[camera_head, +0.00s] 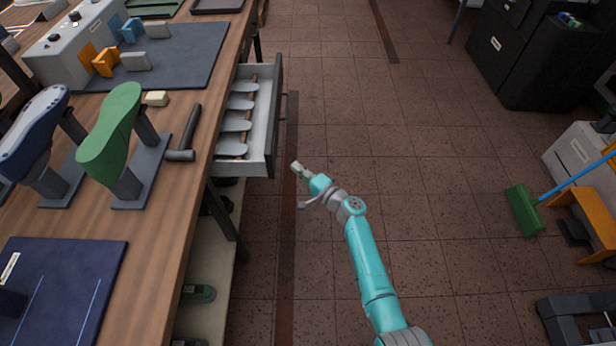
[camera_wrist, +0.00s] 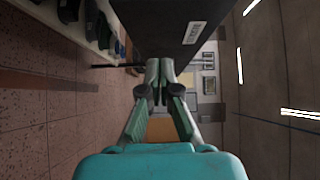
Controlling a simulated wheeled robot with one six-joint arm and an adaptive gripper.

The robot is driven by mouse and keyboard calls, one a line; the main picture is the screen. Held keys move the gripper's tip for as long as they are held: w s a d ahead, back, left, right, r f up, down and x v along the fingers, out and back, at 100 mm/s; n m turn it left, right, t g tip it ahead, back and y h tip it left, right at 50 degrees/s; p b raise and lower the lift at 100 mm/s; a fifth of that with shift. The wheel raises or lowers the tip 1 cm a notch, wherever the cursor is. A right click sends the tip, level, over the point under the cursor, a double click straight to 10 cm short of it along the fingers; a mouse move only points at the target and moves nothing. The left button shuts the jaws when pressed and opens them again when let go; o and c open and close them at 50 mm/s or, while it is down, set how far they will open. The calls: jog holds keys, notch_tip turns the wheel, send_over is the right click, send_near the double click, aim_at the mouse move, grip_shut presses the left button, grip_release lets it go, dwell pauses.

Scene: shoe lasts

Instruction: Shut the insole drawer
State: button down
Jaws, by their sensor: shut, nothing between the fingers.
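The insole drawer (camera_head: 262,150) stands pulled out from the right side of the workbench in the head view. Several pale insoles (camera_head: 238,104) lie in it. Its dark front panel (camera_head: 276,120) faces right, towards my arm; the panel also shows with a white label at the top of the wrist view (camera_wrist: 165,25). My gripper (camera_head: 295,167) is shut and empty, just right of the drawer front's near end. Its fingertips (camera_wrist: 159,74) overlap the panel's lower edge in the wrist view; I cannot tell whether they touch.
The wooden workbench (camera_head: 165,230) fills the left side, holding a green shoe last (camera_head: 110,135) and a hammer (camera_head: 186,140). Open tiled floor (camera_head: 420,150) lies to the right. A green broom (camera_head: 523,208) and dark cabinet (camera_head: 535,60) stand farther right.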

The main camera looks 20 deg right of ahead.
aim_at(274, 160)
jog(key=w+a, duration=0.1)
jog(key=a, duration=0.2)
jog(key=w+a, duration=0.1)
jog(key=shift+w+a, duration=0.25)
jog(key=shift+w, duration=0.05)
jog(key=shift+a, duration=0.1)
